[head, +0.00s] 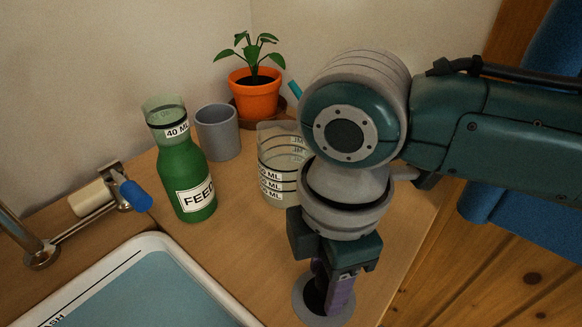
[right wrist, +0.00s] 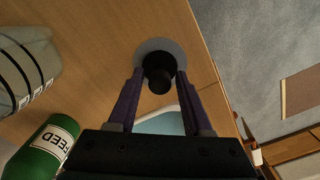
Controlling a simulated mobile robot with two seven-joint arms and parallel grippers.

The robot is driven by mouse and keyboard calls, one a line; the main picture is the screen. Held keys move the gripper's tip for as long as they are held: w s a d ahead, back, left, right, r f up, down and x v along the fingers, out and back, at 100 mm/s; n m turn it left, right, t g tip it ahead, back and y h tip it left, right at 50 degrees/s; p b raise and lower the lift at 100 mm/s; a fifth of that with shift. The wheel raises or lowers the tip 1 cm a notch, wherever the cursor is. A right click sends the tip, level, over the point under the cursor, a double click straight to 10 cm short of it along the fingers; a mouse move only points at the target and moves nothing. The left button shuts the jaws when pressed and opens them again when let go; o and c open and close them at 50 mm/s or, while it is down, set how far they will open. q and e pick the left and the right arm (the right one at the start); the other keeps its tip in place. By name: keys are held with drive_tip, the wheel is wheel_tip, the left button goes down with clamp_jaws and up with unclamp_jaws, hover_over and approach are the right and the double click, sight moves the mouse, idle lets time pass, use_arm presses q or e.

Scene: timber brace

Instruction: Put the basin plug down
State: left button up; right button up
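The basin plug is a grey disc with a black knob. It shows at the bottom of the head view (head: 304,298) and at the top middle of the right wrist view (right wrist: 146,46). My right gripper (right wrist: 160,72) points down over it, and its two purple fingers are closed against the sides of the black knob. The disc is at the wooden tabletop (head: 252,240), near its right edge; I cannot tell whether it rests on the wood or hangs just above it. My left gripper is not in view.
A blue basin with a white rim (head: 185,250) lies to the left. A green FEED bottle (head: 185,180), a grey cup (head: 218,132), a clear measuring beaker (head: 272,170) and an orange plant pot (head: 254,98) stand behind. Bare wood lies between beaker and basin.

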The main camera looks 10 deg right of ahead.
drive_tip(key=shift+o, duration=0.5)
drive_tip(key=shift+r, duration=0.1)
drive_tip(key=shift+r, duration=0.35)
wheel_tip(320, 180, up, 11)
drive_tip(key=p, duration=0.3)
drive_tip(key=s+a+f+m+t+y, duration=0.1)
drive_tip(key=s+a+f+m+y, duration=0.1)
drive_tip(key=s+a+m+y, duration=0.3)
drive_tip(key=s+d+f+m+t+h, duration=0.1)
drive_tip(key=s+d+m+h, duration=0.1)
drive_tip(key=d+m, duration=0.3)
drive_tip(key=s+d+m+t+h, duration=0.1)
drive_tip(key=s+d+m+h, duration=0.1)
drive_tip(key=s+d+m, duration=0.3)
drive_tip(key=d+m, duration=0.1)
drive_tip(key=d, duration=0.3)
drive_tip(key=shift+d+f+t+h, duration=0.3)
drive_tip(key=shift+f+h, duration=0.1)
